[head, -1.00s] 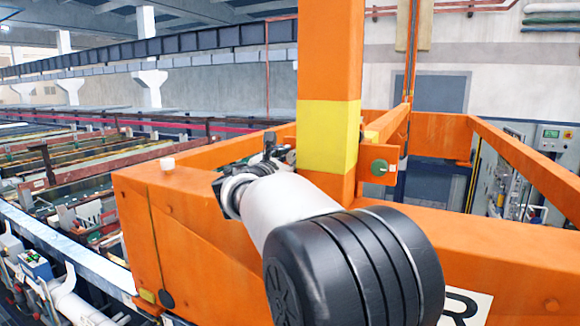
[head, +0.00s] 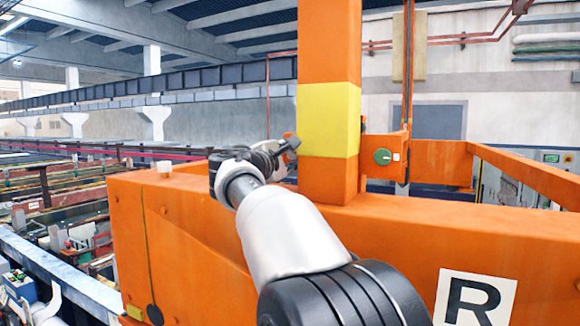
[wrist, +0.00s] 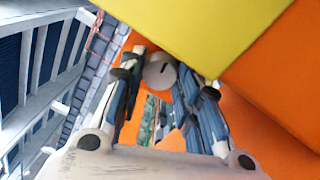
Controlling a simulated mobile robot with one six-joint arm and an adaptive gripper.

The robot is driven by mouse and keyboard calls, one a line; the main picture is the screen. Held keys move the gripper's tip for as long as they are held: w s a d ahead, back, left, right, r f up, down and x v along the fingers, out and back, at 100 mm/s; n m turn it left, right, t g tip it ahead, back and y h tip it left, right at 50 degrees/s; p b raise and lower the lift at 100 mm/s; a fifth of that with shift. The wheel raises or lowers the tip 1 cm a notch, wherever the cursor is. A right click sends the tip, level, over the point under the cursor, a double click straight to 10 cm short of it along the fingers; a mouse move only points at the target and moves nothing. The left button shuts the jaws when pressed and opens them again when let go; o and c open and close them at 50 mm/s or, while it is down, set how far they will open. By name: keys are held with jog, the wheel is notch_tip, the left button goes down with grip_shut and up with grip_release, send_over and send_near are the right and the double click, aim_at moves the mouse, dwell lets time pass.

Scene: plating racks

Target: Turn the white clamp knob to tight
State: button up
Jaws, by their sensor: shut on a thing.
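The white clamp knob (wrist: 159,72) is a round white disc with a short dark mark, nearly level in the wrist view. It sits between the fingertips of my gripper (wrist: 161,68), one finger on each side, and the gripper is shut on it. In the head view my gripper (head: 289,143) reaches to the left side of the upright orange post (head: 329,55), by its yellow band (head: 328,120). The knob is hidden there behind the gripper and post.
The yellow and orange post faces fill the upper right of the wrist view, close to my fingers. A wide orange beam (head: 400,240) lies below my arm. A small white cap (head: 164,169) stands on its left end. A green round button (head: 382,156) is right of the post.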

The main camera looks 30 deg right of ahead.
jog(key=shift+m+b, duration=0.5)
jog(key=shift+m, duration=0.3)
jog(key=o, duration=0.8)
jog(key=v, duration=1.2)
